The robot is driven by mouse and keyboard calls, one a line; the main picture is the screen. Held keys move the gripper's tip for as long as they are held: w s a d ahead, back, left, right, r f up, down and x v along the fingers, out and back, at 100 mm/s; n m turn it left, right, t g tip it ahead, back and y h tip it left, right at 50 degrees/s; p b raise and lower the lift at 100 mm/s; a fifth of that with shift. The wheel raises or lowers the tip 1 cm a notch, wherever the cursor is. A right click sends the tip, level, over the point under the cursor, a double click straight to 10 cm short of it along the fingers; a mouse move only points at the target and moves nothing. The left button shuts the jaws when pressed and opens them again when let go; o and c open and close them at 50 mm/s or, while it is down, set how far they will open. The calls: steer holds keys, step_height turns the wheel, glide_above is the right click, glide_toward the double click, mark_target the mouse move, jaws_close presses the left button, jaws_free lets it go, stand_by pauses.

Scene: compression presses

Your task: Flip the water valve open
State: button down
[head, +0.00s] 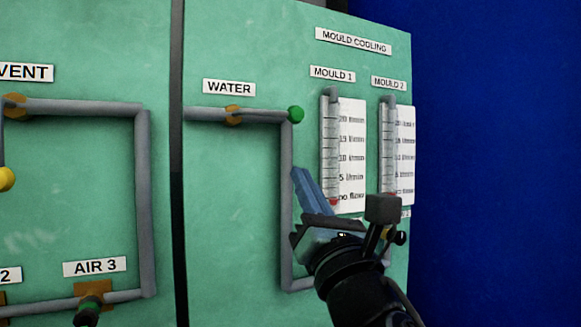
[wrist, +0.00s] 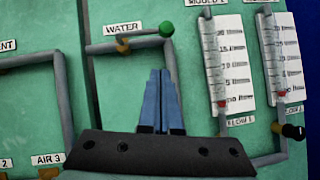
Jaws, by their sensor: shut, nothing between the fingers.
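The water valve has a brass body (head: 233,115) on a grey pipe under the WATER label (head: 229,87). Its lever runs sideways to the right, roughly along the pipe, and ends in a green ball knob (head: 295,114). In the wrist view the green knob (wrist: 166,29) is at the top, with the brass body (wrist: 123,46) to its left. My gripper (head: 299,171) has blue fingers shut with nothing between them. Its fingertips (wrist: 160,72) point up toward the panel, below the knob and apart from it in the picture. The gap in depth is hard to judge.
Two flow gauges, MOULD 1 (head: 331,145) and MOULD 2 (head: 388,145), stand right of the valve, red floats low near "no flow". The grey pipe (head: 286,215) drops behind my gripper. VENT and AIR 3 (head: 95,266) piping lies left. A blue wall (head: 500,150) is at right.

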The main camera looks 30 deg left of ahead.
steer(key=shift+v, duration=1.7)
steer(key=shift+w+d, duration=0.1)
steer(key=shift+w, duration=0.05)
